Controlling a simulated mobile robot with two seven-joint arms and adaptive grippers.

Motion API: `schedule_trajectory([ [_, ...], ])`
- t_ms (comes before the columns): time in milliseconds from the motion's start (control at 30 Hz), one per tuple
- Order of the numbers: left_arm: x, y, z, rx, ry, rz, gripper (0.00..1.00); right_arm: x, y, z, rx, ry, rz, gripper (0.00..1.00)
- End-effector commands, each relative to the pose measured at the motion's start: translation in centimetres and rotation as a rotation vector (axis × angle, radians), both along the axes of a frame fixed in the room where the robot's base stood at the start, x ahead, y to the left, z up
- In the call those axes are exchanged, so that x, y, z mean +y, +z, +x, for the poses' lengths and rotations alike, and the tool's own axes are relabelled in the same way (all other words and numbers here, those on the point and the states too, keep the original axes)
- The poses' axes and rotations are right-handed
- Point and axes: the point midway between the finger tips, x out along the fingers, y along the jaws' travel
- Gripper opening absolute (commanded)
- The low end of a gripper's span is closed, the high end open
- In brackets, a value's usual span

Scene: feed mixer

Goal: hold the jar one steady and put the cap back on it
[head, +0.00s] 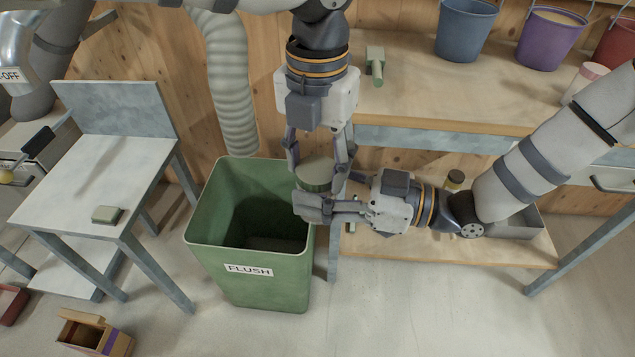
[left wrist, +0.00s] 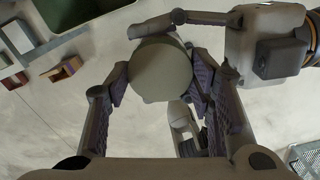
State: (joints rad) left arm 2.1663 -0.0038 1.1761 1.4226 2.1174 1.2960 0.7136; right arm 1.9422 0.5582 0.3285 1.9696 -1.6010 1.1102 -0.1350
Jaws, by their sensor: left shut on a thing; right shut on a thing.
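The cap (head: 314,171), a round grey-green lid with a darker ridged side, is between the fingers of my left gripper (head: 317,182), which reaches down from above. In the left wrist view the cap (left wrist: 162,68) shows as a pale disc, gripped from both sides. My right gripper (head: 318,206) comes in level from the right, just below the cap, and is shut on jar one. The jar is hidden by the cap and fingers, so I cannot tell whether the cap touches or sits straight on it.
A green bin (head: 208,252) marked FLUSH stands open just left of and below my grippers. A workbench (head: 430,100) with buckets and a lower shelf (head: 450,250) is behind. A small table (head: 95,180) stands at left.

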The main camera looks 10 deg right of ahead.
Motion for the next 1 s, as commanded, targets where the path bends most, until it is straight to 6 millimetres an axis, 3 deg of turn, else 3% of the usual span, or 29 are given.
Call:
schedule_trajectory([
  [133,0.1,0.0,0.0,-0.001,0.003,0.002,0.15,0.0,0.1,0.0,-0.002,0.0,0.002,0.0],
  [167,0.1,0.0,0.0,-0.001,0.003,0.002,0.53,0.0,0.1,0.0,-0.002,-0.001,0.002,0.0],
  [233,0.1,0.0,0.0,-0.001,0.004,0.002,0.68,0.0,0.1,0.0,-0.002,-0.001,0.002,0.0],
  [533,0.0,0.2,0.0,-0.001,0.005,0.0,0.68,0.0,0.1,0.0,-0.002,0.0,0.002,0.0],
  [800,0.0,3.7,0.1,-0.003,0.007,-0.001,0.68,0.0,0.1,0.0,-0.002,0.0,0.002,0.0],
  [1000,0.0,4.6,0.0,-0.001,0.005,0.001,0.68,0.0,0.1,0.0,-0.002,0.0,0.002,0.0],
])
